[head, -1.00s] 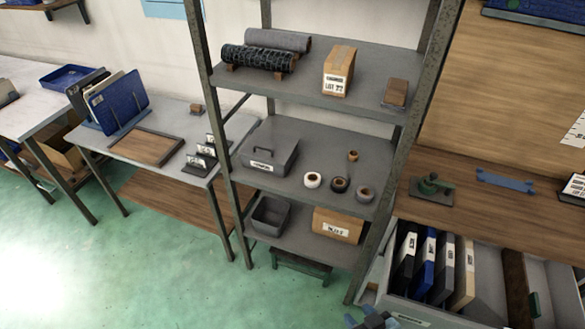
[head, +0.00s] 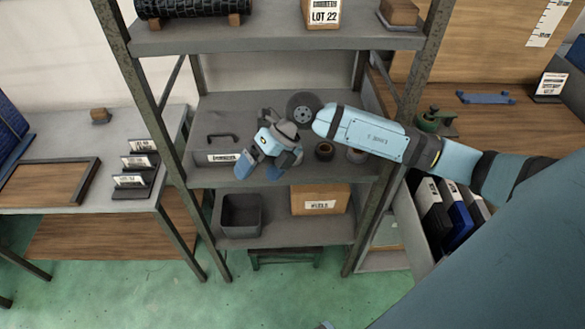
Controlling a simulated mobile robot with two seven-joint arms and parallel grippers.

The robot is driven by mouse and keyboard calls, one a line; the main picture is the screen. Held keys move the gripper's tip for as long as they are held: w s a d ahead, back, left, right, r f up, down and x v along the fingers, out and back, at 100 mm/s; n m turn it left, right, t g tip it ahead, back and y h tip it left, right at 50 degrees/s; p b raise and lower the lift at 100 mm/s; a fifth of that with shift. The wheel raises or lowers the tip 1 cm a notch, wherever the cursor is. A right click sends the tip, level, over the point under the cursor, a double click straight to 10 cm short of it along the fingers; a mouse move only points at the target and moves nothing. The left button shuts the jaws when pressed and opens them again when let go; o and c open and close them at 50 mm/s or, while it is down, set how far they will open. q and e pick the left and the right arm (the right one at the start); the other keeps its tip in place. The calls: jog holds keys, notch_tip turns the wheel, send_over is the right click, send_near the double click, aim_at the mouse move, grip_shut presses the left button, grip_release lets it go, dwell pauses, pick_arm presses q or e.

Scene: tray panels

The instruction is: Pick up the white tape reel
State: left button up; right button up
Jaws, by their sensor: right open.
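The white tape reel does not show now; my right gripper and wrist cover the part of the middle shelf (head: 215,112) where it stood. My right arm reaches in from the right across the rack. My right gripper (head: 262,168) is open over the shelf's front part, with its blue fingers pointing down and toward the front edge. Whether the reel is between or behind the fingers cannot be seen. A dark tape reel (head: 324,151) stands just right of the gripper. A grey reel (head: 356,155) is partly hidden under my forearm.
The upper shelf (head: 270,40) and rack posts (head: 150,130) bound the space. A grey bin (head: 241,214) and a cardboard box (head: 320,199) are on the shelf below.

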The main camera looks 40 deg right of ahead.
jog(key=w+d+r+m+t+h+b, duration=0.1)
jog(key=w+d+h, duration=0.25)
jog(key=d, duration=0.35)
jog(key=w+d+r+m+t+h+b, duration=0.1)
jog(key=w+d+h, duration=0.1)
jog(key=d+h, duration=0.45)
jog(key=shift+y, duration=0.8)
jog(key=x, duration=0.3)
jog(key=d+x, duration=0.1)
jog(key=x, duration=0.3)
jog(key=shift+w+d+f+b, duration=0.15)
jog(key=shift+w+d+b, duration=0.1)
jog(key=shift+b, duration=0.1)
jog(key=shift+x, duration=0.95)
jog(key=x, duration=0.4)
jog(key=shift+w+f, duration=0.1)
jog(key=shift+f, duration=0.15)
pick_arm(q)
jog(key=f, duration=0.2)
jog(key=shift+w+d+f, duration=0.1)
jog(key=shift+d+f, duration=0.1)
jog(key=shift+f, duration=0.2)
pick_arm(e)
jog(key=c, duration=1)
